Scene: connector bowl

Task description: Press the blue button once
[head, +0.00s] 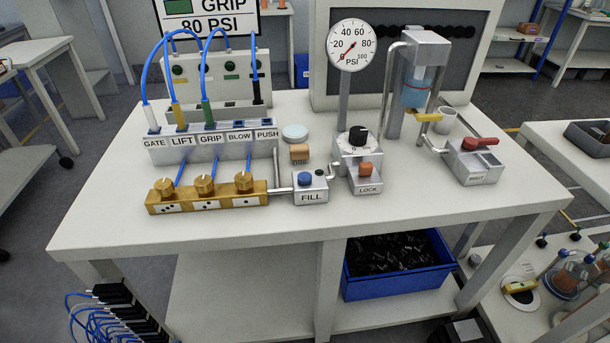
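The blue button (304,179) is a round cap on top of a small silver box labelled FILL (311,195). The box stands near the front middle of the white table (250,235). The button looks raised, and nothing touches it or covers it. Neither of my grippers shows in the head view.
Left of the FILL box is a brass block (207,204) with several knobs. To the right is the LOCK box (368,186) with an orange button, below a black dial. A PSI gauge (351,46) stands behind. The table's front strip is clear.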

